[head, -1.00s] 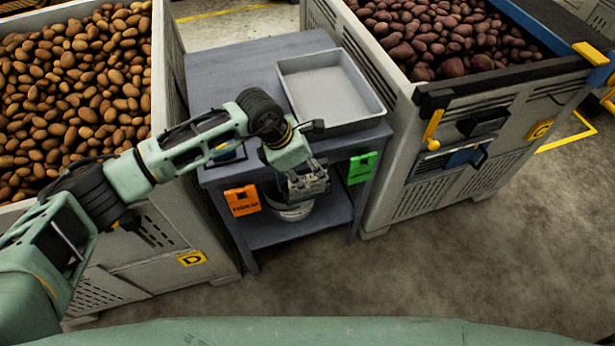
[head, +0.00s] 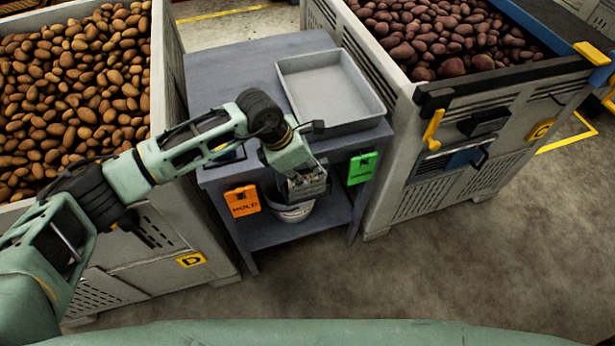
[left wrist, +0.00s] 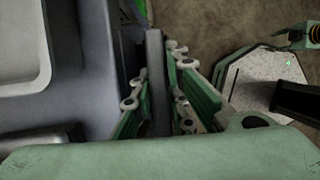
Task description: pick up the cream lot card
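I cannot make out a cream lot card in either view. My left gripper (head: 306,196) hangs in front of the grey table (head: 215,68), below its top edge and above the lower shelf. It partly hides a white bucket (head: 293,213) on that shelf. In the left wrist view the two green-padded fingers of the left gripper (left wrist: 160,100) stand apart. A grey, narrow edge shows in the gap between them; I cannot tell whether they touch it. No card shows in the fingers. My right gripper is not in view.
A grey tray (head: 330,90) sits on the table top. An orange tag (head: 243,201) and a green tag (head: 362,168) hang at the table's front. Potato crates stand left (head: 120,245) and right (head: 400,150), close beside the table. The floor in front is clear.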

